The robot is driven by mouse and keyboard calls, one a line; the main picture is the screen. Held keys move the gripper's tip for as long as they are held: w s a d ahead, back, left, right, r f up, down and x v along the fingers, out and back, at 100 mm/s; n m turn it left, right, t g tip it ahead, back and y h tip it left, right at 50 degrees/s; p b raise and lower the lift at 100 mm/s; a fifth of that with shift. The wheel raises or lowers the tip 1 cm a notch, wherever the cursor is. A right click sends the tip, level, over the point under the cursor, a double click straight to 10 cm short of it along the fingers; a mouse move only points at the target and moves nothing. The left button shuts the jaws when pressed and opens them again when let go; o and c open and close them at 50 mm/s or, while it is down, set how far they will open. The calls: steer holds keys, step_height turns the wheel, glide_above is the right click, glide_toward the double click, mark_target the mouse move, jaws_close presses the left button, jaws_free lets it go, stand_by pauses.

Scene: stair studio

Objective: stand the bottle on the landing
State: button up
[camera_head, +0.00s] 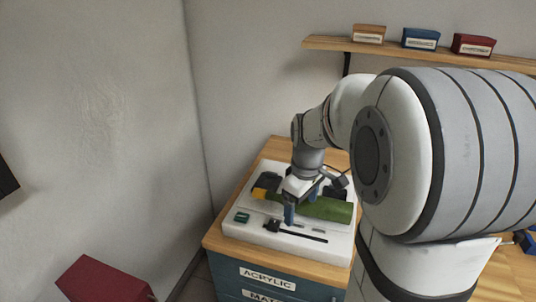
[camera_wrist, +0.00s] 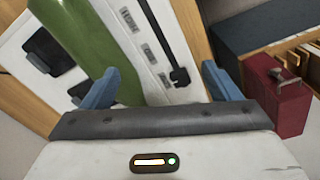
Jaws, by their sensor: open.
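A long green shape (camera_head: 325,208), which looks like the bottle lying on its side, rests on a white slab-like unit (camera_head: 235,228) on a wooden-topped cabinet. My gripper (camera_head: 301,204) points down over the unit, close to the bottle. Its blue fingers are apart with nothing held between them. In the wrist view the bottle (camera_wrist: 85,40) runs from the top left down behind the left finger of my gripper (camera_wrist: 160,84). I cannot tell whether that finger touches it. The bottle's ends are partly hidden. I cannot make out a landing.
The wooden cabinet top (camera_head: 225,245) has drawers labelled ACRYLIC below it. A red case (camera_head: 100,281) stands at lower left and shows in the wrist view (camera_wrist: 275,98). A wall shelf (camera_head: 325,43) holds small boxes. Walls close in behind and left.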

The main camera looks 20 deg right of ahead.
steer(key=w+d+n+p, duration=0.1)
steer(key=w+d, duration=0.1)
steer(key=w+d+n+p, duration=0.1)
steer(key=w+d, duration=0.1)
steer(key=w+d+r+n+g+p, duration=0.1)
steer(key=w+d+n, duration=0.1)
steer(key=shift+d, duration=0.3)
steer(key=shift+w+d+f+p, duration=0.15)
steer(key=shift+d+p, duration=0.05)
steer(key=shift+p, duration=0.1)
steer(key=f, duration=0.5)
steer(key=f+p, duration=0.1)
steer(key=f, duration=0.1)
steer(key=shift+s+a+f, duration=0.3)
steer(key=shift+f, duration=0.05)
steer(key=shift+c, duration=0.2)
jaws_close()
step_height(320, 180, up, 10)
steer(key=shift+f+b, duration=0.15)
steer(key=shift+b, duration=0.25)
steer(key=shift+r, duration=0.2)
steer(key=shift+a, duration=0.1)
